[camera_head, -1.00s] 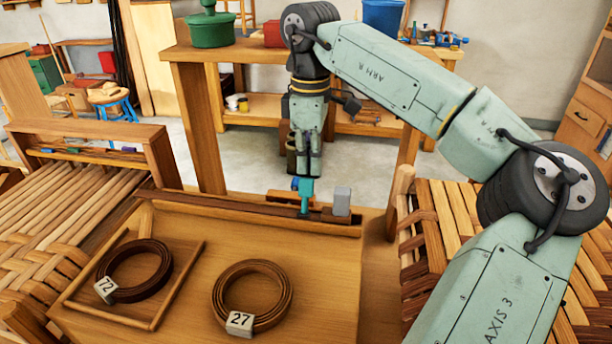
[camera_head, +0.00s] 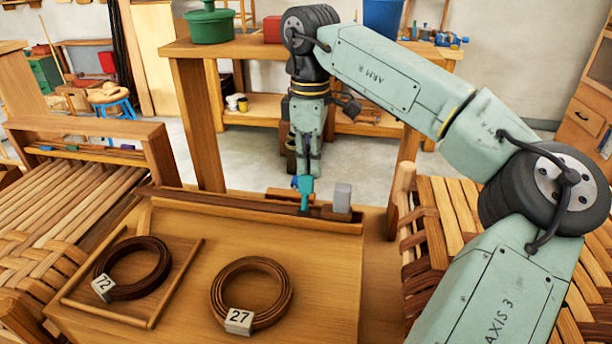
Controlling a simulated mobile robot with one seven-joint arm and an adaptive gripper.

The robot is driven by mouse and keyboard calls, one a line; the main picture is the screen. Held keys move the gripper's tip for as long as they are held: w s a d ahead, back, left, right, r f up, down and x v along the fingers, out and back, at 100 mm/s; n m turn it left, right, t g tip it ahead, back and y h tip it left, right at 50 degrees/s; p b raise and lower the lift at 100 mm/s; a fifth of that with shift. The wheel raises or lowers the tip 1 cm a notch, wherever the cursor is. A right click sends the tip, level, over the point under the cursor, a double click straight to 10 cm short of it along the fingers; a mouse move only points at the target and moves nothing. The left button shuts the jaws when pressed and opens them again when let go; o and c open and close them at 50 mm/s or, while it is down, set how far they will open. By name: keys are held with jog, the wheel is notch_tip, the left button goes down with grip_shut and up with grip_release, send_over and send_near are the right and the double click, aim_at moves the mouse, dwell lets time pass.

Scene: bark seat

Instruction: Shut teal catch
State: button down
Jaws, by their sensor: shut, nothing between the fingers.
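The teal catch (camera_head: 306,192) stands upright on the dark wooden rail (camera_head: 240,204) along the back edge of the bench top, left of a small grey block (camera_head: 342,198). My gripper (camera_head: 308,174) points down right at the top of the catch. It is shut with nothing between its fingers. Its tips overlap the catch in this view, and I cannot tell whether they touch it. A small blue piece (camera_head: 294,182) shows just left of the catch. The fingers are small and partly lost against the dark background.
Two coiled bark strips lie on the bench top: one tagged 72 (camera_head: 134,268) in a wooden frame (camera_head: 190,275), one tagged 27 (camera_head: 252,292). Woven seats stand left (camera_head: 75,200) and right (camera_head: 440,215). A table (camera_head: 190,48) with a green pot (camera_head: 210,27) stands behind.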

aim_at(305, 190)
jog(key=shift+f, duration=0.5)
jog(key=shift+s+b, duration=0.15)
jog(key=shift+b, duration=0.2)
jog(key=shift+s+a+b, duration=0.2)
jog(key=shift+s+b, duration=0.4)
jog(key=shift+s, duration=0.5)
jog(key=shift+s+a+b, duration=0.2)
jog(key=shift+s+b, duration=0.35)
jog(key=shift+s, duration=0.5)
jog(key=r+p, duration=0.2)
jog(key=w+r+p, duration=0.1)
jog(key=r+p, duration=0.1)
jog(key=r, duration=0.1)
jog(key=r+p, duration=0.2)
jog(key=r, duration=0.1)
jog(key=shift+w+d, duration=0.15)
jog(key=shift+w, duration=0.15)
